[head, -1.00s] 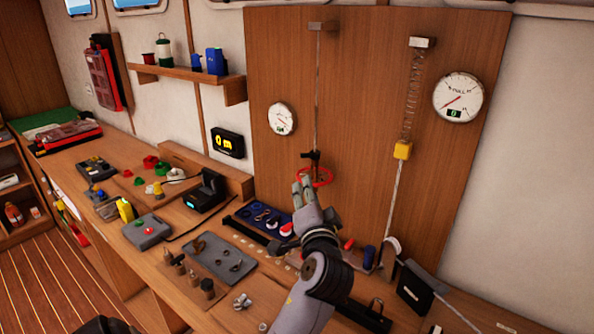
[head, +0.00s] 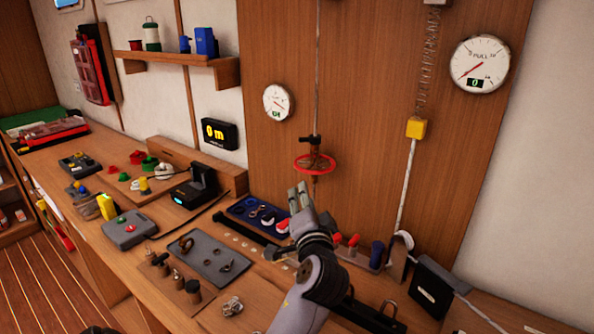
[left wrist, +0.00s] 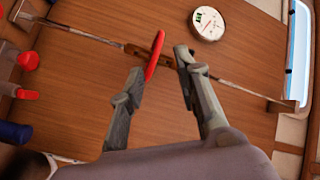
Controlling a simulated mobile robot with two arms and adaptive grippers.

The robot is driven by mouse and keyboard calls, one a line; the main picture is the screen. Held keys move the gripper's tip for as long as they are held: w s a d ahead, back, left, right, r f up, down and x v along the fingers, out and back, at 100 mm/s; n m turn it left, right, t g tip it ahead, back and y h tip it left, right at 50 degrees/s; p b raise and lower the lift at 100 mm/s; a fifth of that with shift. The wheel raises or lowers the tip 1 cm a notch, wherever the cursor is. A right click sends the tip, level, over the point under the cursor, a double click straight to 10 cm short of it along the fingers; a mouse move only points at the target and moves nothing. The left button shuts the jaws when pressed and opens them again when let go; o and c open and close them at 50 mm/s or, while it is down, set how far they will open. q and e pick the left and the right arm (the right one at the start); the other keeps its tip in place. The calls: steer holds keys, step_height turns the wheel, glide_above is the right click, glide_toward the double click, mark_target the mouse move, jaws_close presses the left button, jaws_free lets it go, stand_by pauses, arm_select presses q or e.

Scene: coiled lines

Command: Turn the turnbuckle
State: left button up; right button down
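The turnbuckle (head: 316,163) hangs on a taut line before the wooden panel, with a red ring around its brown body. In the left wrist view the red ring (left wrist: 153,56) shows edge-on, and the brown body (left wrist: 178,62) shows beside it. My left gripper (head: 299,196) is just below the ring in the head view, its fingers pointing up. In the left wrist view my left gripper (left wrist: 158,62) has its two fingers apart, with the ring seen in the gap beyond them. I see no grip on it. My right gripper is not in view.
A round gauge (head: 278,102) is left of the line; a larger gauge (head: 480,65) is at the upper right. A spring line with a yellow block (head: 416,128) runs to the right. The bench below holds a blue tray (head: 243,207), a grey tray (head: 193,250) and red-handled parts (head: 352,240).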

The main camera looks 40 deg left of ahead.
mark_target(297, 164)
arm_select(q)
steer(key=p+x, duration=0.3)
steer(key=x, duration=1.2)
steer(key=shift+r, duration=0.1)
steer(key=shift+p+x, duration=0.35)
steer(key=shift+x, duration=0.4)
jaws_close()
